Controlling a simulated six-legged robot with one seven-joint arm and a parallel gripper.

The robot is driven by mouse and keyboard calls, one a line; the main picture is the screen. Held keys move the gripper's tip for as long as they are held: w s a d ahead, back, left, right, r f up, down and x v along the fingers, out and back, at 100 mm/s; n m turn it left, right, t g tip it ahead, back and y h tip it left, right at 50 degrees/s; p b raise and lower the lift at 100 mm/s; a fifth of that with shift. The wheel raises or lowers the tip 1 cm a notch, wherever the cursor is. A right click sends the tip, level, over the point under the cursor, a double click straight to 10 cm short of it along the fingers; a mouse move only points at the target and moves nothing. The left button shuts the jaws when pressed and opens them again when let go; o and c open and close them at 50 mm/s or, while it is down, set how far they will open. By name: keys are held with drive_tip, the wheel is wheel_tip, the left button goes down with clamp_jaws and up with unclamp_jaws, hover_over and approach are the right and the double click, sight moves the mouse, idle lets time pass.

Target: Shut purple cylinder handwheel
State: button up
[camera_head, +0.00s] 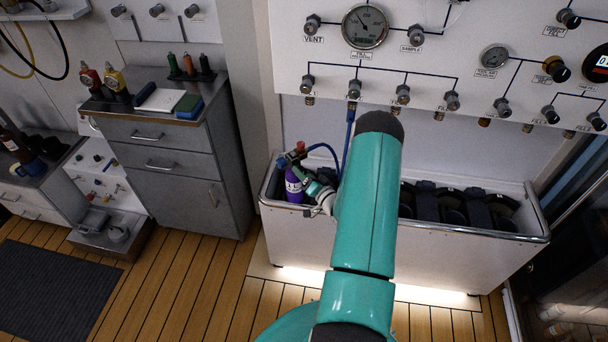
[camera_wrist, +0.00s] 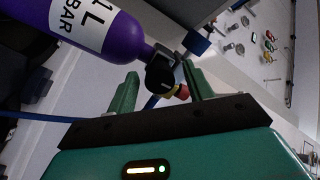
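The purple cylinder (camera_head: 293,188) stands in the left end of the white trough, with a valve on its top. In the wrist view the cylinder (camera_wrist: 95,25) fills the upper left, with a white label. Its valve has a black round knob (camera_wrist: 160,76), a smaller red and yellow part (camera_wrist: 182,92) and a blue fitting (camera_wrist: 195,42). I cannot tell for sure which part is the handwheel. My gripper (camera_wrist: 160,72) is open, with the black knob between its fingers and gaps visible on both sides. In the head view my gripper (camera_head: 312,186) is just right of the cylinder.
The trough (camera_head: 440,243) holds dark cylinder slots on its right side. A blue hose (camera_head: 348,140) runs from the wall panel (camera_head: 430,70) toward the valve. A grey cabinet (camera_head: 185,165) stands to the left. The wooden floor (camera_head: 190,280) in front is clear.

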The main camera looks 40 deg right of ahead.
drive_tip(key=shift+s, duration=0.1)
drive_tip(key=s+a, duration=0.1)
drive_tip(key=s, duration=1.2)
drive_tip(key=shift+s+a+f, duration=0.2)
drive_tip(key=shift+s, duration=0.05)
